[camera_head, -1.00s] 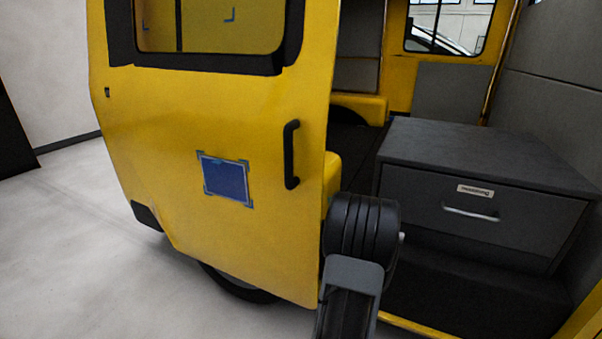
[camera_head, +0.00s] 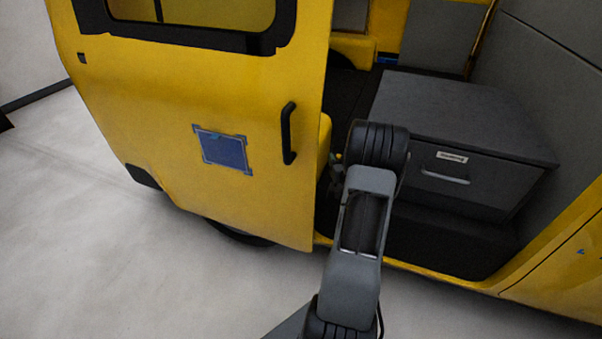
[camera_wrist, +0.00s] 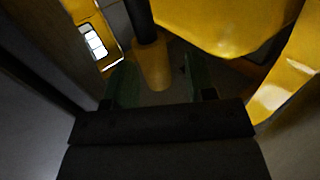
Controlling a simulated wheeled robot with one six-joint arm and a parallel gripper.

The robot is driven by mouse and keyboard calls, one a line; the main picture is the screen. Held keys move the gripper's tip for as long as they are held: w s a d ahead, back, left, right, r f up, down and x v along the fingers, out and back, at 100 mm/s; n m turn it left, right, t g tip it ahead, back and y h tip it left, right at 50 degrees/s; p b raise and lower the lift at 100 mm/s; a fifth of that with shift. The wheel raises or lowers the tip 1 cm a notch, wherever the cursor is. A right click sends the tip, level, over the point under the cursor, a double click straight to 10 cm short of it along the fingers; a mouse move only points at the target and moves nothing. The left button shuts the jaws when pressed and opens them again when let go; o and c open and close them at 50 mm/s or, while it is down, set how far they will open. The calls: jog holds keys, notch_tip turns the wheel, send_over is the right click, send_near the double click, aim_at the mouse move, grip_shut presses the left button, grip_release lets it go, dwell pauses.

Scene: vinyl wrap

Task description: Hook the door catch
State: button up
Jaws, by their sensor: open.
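The yellow van door (camera_head: 200,100) stands at the left in the head view, with a black upright handle (camera_head: 288,133) near its right edge. I cannot make out the door catch for certain in either view. My gripper (camera_wrist: 160,82) is open in the wrist view, its two dark green fingers apart with nothing held between them. In the head view it is mostly hidden behind my arm, just right of the door's edge at the doorway. A dark post with a tan lower part (camera_wrist: 152,65) shows beyond the fingers.
A grey drawer cabinet (camera_head: 460,110) stands inside the van right of my arm. A blue panel (camera_head: 223,151) is on the door. A yellow curved surface (camera_wrist: 225,25) lies beyond the fingers. The pale floor (camera_head: 120,270) in front is clear.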

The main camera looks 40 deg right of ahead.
jog(key=v, duration=1.2)
notch_tip(320, 180, down, 6)
jog(key=s+m+g+y+p, duration=0.1)
jog(key=s+g+p, duration=0.15)
jog(key=g, duration=0.55)
jog(key=s+a+r+n+g+y+p, duration=0.1)
jog(key=a+r+g+y+p, duration=0.4)
jog(key=a+r, duration=1.7)
jog(key=a+n+g+p, duration=0.1)
jog(key=a+p, duration=0.1)
jog(key=p, duration=0.3)
jog(key=shift+s+a+r, duration=0.2)
jog(key=shift+r, duration=0.05)
jog(key=shift+s+g, duration=0.1)
jog(key=shift+g, duration=0.2)
